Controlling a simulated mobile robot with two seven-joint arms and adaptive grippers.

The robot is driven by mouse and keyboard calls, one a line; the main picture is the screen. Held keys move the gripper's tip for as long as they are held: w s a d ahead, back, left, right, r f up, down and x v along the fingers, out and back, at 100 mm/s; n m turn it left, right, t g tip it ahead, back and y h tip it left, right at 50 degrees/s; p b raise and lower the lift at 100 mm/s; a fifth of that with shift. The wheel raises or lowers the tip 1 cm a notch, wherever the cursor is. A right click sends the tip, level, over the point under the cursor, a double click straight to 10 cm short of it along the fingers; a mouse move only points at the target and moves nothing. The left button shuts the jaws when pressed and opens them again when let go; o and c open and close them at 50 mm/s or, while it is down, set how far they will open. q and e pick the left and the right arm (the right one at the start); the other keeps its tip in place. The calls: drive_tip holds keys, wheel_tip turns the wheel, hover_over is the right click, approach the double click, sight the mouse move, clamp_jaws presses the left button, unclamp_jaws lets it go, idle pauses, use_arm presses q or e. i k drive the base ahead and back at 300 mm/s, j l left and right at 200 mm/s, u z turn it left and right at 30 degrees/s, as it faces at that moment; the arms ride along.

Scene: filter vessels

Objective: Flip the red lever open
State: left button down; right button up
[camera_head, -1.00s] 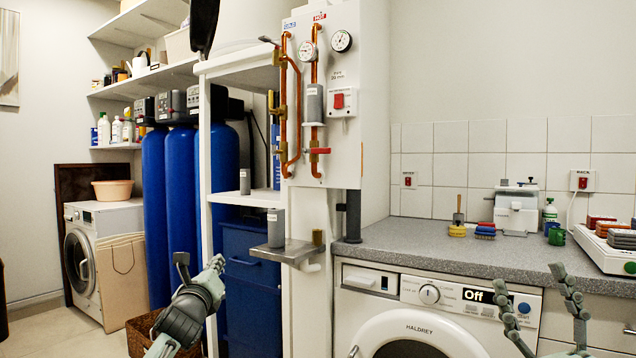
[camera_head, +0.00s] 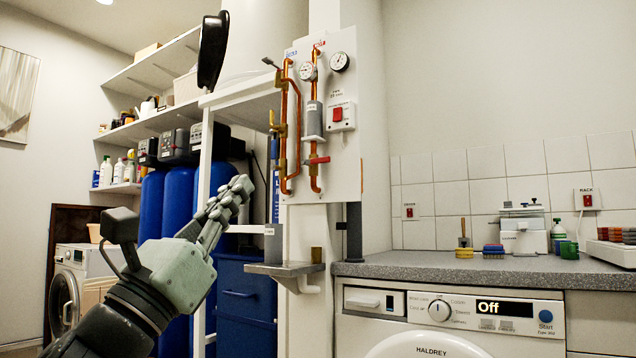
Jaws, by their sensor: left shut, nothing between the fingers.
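The red lever (camera_head: 318,160) sits on the right copper pipe, low on the white panel (camera_head: 346,180). It points sideways to the right. My left gripper (camera_head: 241,188) is shut and empty. It is raised to the left of the panel, about level with the panel's lower part and apart from the lever. My right gripper is out of the picture.
Two gauges (camera_head: 339,62) and a red switch (camera_head: 338,114) are on the panel above the lever. A small shelf (camera_head: 284,268) juts out below it. Blue tanks (camera_head: 178,200) stand behind my left arm. A grey counter (camera_head: 480,268) over a washing machine is at the right.

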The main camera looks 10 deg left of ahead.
sight(327, 159)
drive_tip(key=i+j, duration=0.1)
drive_tip(key=i, duration=1.3)
